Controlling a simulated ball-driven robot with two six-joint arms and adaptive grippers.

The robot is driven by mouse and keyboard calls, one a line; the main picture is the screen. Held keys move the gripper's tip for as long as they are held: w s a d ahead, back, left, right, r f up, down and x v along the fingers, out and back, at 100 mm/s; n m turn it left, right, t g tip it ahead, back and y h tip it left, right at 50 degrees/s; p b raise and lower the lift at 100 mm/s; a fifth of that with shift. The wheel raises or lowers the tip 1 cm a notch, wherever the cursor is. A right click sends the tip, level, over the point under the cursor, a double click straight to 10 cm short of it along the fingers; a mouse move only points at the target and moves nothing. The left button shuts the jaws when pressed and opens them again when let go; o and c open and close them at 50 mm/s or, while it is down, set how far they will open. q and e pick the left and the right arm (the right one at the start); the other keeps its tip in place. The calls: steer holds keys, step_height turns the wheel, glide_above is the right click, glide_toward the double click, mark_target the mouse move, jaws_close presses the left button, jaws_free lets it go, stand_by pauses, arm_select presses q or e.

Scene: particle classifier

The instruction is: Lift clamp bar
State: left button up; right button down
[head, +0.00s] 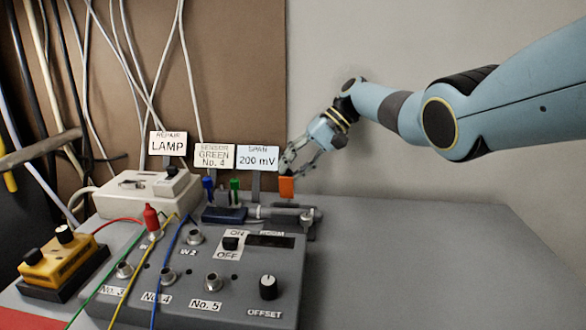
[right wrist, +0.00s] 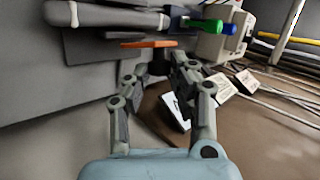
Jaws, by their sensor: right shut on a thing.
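The clamp bar appears to be the part with the orange tab (head: 286,187) at the back edge of the grey bench, beside a grey cylinder (head: 270,212) lying on a small stand. My right gripper (head: 288,168) reaches in from the right and is shut on the orange tab, with its fingers pointing down and left. In the right wrist view the orange tab (right wrist: 148,44) shows edge-on at the fingertips (right wrist: 157,66). The fingers hide part of the grip. My left gripper is not in view.
A grey control box (head: 215,262) with sockets and a knob stands in front. Blue and green plugs (head: 234,184) stand left of the tab. Label cards (head: 258,158) stand behind. A white box (head: 150,192) and a yellow box (head: 62,262) are left. The bench (head: 430,260) is clear at right.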

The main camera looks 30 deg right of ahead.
steer(key=c, duration=1.1)
jaws_free()
steer(key=shift+c, duration=0.2)
steer(key=v, duration=0.7)
steer(key=shift+s+d+r, duration=0.1)
steer(key=shift+s+d, duration=0.05)
